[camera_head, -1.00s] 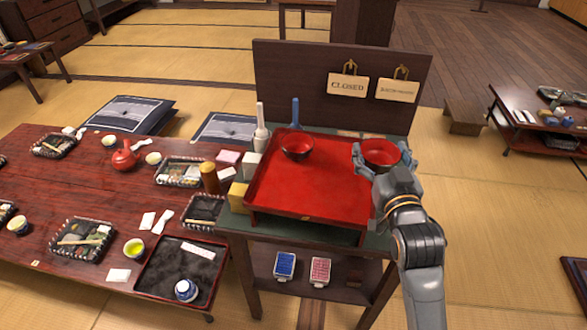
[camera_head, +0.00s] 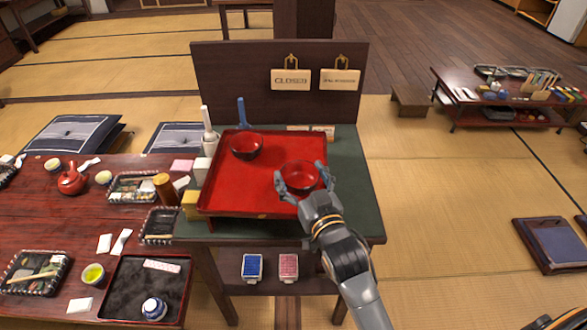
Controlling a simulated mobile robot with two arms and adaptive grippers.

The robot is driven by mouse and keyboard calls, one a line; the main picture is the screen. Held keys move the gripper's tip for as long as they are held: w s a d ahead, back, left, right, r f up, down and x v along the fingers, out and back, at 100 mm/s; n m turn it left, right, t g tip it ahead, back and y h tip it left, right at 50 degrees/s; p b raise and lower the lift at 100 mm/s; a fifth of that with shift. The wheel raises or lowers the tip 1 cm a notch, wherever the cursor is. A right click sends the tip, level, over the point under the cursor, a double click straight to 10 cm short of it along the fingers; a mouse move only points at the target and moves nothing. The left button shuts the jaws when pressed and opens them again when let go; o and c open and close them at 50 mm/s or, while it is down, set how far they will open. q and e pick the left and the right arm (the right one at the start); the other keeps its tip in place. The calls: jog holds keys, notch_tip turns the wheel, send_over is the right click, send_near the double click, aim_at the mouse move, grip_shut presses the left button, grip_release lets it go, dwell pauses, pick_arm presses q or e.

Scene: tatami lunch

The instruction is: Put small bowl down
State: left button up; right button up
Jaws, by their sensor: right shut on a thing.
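A small red bowl with a dark outside (camera_head: 300,176) is in my right gripper (camera_head: 298,188), whose fingers are closed around its near side. The bowl is over the right part of the red tray (camera_head: 225,195), near its right edge. I cannot tell whether its base touches the tray. A second red and black bowl (camera_head: 247,146) sits on the tray at the back left. My left gripper is not in view.
The tray rests on a green-topped stand (camera_head: 346,200) with a dark back panel (camera_head: 230,75) bearing two hanging signs. White bottles and small boxes crowd its left side. A low table (camera_head: 60,215) set with dishes stands at left.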

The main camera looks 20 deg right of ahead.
aim_at(294, 169)
jog(key=shift+w, duration=0.3)
jog(key=w, duration=0.2)
jog(key=shift+w+a, duration=0.1)
jog(key=shift+w, duration=0.3)
jog(key=shift+w+f, duration=0.4)
jog(key=shift+f, duration=0.35)
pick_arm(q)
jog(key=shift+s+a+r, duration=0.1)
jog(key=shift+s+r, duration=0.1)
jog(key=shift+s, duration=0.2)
pick_arm(e)
jog(key=shift+s+r, duration=0.1)
jog(key=shift+s, duration=0.05)
jog(key=o, duration=1.1)
jog(key=shift+f, duration=0.2)
